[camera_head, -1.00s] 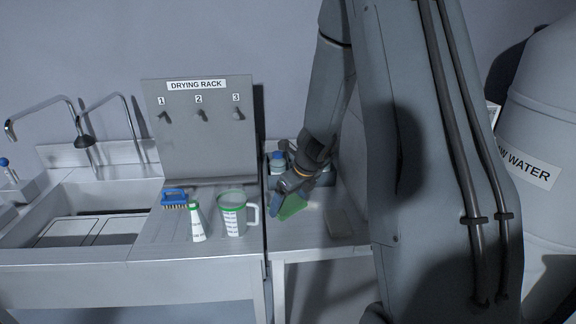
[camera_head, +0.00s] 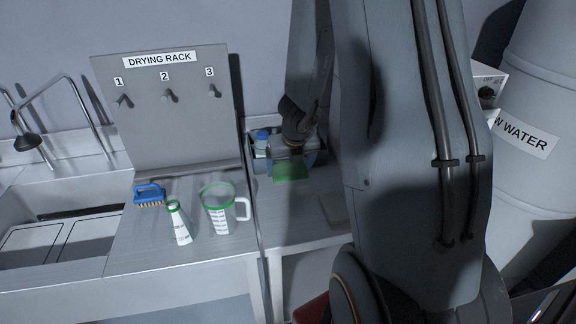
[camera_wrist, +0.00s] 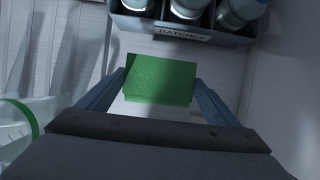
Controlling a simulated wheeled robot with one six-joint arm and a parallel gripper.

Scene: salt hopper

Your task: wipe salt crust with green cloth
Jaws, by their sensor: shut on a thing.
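The green cloth (camera_head: 291,172) is a flat green piece on the right-hand counter side, in front of the bottle tray. My gripper (camera_head: 290,158) is shut on it. In the wrist view the cloth (camera_wrist: 160,80) spans the space between the two blue-grey fingers of my gripper (camera_wrist: 158,90), with a shadow across part of it. I cannot tell whether the cloth touches the counter or is above it. No salt crust can be made out in these views.
A tray labelled BATCHES (camera_wrist: 183,33) holds several bottles just beyond the cloth. A measuring jug (camera_head: 217,212), a white bottle (camera_head: 180,227) and a blue brush (camera_head: 149,195) stand to the left, before the drying rack (camera_head: 165,130). A water tank (camera_head: 540,110) is at right.

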